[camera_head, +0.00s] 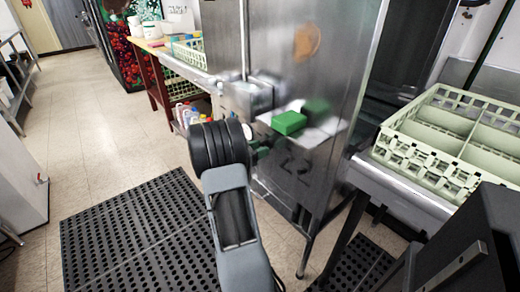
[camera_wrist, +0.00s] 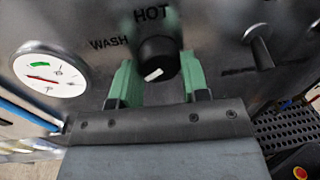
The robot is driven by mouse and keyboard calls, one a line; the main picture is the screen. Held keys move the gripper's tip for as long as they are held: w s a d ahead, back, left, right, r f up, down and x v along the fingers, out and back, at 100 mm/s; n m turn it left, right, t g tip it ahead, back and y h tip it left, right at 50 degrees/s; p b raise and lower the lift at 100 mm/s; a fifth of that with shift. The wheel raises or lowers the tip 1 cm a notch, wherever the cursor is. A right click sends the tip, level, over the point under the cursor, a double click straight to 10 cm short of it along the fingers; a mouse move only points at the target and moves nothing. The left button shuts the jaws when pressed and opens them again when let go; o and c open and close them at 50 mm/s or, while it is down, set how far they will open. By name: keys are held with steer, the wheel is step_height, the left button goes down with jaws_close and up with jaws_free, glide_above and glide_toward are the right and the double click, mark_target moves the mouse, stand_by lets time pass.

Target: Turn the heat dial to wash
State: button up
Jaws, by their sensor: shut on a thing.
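The heat dial (camera_wrist: 158,57) is a round black knob with a white mark, set on a steel panel. In the wrist view the mark sits on the knob's lower part and slants down to the left. The word HOT stands above the knob and the word WASH at its upper left. My gripper (camera_wrist: 157,74) has its green fingers on either side of the knob and is shut on it. In the head view my gripper (camera_head: 261,148) is at the front of the steel machine (camera_head: 330,90); the dial is hidden there.
A white gauge (camera_wrist: 50,69) with a red needle and green band is left of the dial; a metal lever (camera_wrist: 261,47) is at its right. A pale green rack (camera_head: 450,135) stands at right.

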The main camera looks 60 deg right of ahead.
steer(key=shift+c, duration=0.7)
steer(key=shift+f+m+b, duration=0.1)
steer(key=shift+m+b, duration=0.2)
steer(key=m+b, duration=0.5)
steer(key=m+t+b, duration=0.1)
steer(key=m+b, duration=0.4)
steer(key=shift+y, duration=0.4)
steer(key=shift+m, duration=0.4)
